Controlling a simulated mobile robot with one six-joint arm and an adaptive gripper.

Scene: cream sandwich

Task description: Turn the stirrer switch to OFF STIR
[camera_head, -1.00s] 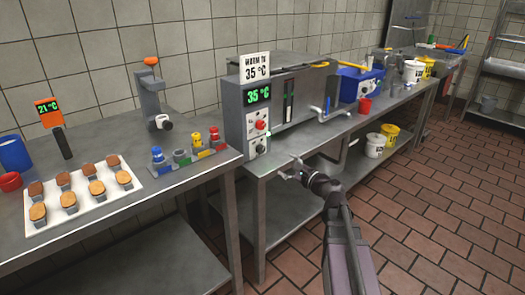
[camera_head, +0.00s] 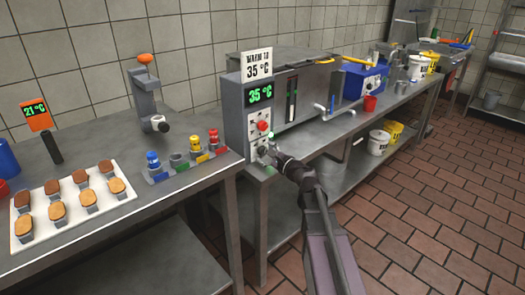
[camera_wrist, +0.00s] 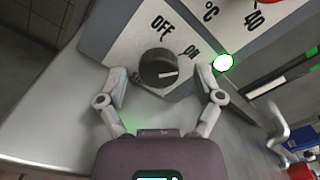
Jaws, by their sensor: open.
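The stirrer switch is a round dark knob (camera_wrist: 157,64) with a white pointer mark, on the grey machine's white front panel (camera_wrist: 125,45). OFF and ON are printed beside it in the wrist view. The pointer mark lies on the ON side. A green lamp (camera_wrist: 222,62) is lit near ON. My gripper (camera_wrist: 163,84) is open, with one finger on each side of the knob; contact is not clear. In the head view my gripper (camera_head: 266,153) is at the low front of the machine (camera_head: 233,120) and largely covers the knob.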

